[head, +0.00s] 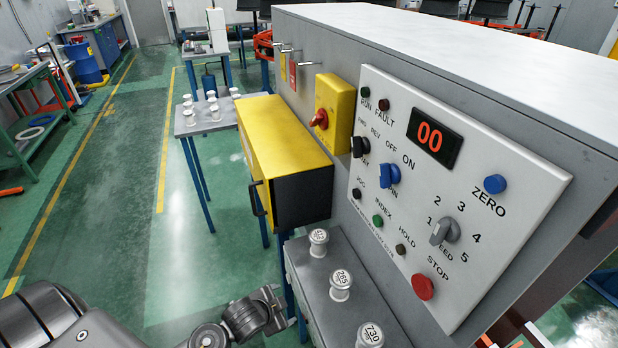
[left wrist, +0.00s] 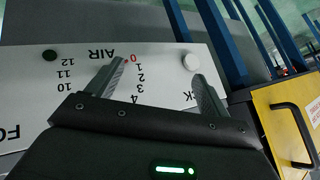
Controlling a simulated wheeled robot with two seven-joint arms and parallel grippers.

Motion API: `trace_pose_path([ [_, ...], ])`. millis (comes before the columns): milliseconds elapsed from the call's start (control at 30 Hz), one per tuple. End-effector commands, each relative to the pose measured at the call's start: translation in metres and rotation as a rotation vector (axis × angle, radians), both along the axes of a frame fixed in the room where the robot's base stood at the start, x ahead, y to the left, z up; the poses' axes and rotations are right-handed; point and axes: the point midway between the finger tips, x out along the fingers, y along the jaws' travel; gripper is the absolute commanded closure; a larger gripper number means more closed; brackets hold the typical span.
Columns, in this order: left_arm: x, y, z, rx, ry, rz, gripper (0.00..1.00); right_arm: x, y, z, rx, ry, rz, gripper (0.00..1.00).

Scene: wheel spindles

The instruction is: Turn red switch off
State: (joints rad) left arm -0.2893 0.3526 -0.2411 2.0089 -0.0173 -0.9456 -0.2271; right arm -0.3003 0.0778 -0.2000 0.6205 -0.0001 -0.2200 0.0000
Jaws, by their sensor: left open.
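The red switch (head: 320,119) is a red rotary knob on a yellow box (head: 335,110) on the side of the grey machine, left of the control panel. The direction its handle points is too small to read surely. My left gripper (head: 281,308) is low at the bottom of the head view, beside the shelf of spindles, well below the switch and apart from it. In the left wrist view my left gripper (left wrist: 160,82) is open with nothing between its fingers. The red switch does not show in that view. My right gripper is not in view.
A yellow cabinet (head: 285,140) with a black handle stands below the switch and juts out. A grey shelf (head: 300,262) with labelled spindles (head: 341,283) is near my left gripper. The white control panel (head: 445,200) has several knobs. The green floor at left is open.

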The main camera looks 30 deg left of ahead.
Motion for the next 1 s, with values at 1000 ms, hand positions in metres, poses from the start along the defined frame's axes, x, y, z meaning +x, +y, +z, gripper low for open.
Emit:
trace_pose_path([
  [1000,0.188,0.086,0.377,1.134,-1.144,-1.09,0.2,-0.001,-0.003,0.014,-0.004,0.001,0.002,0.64],
])
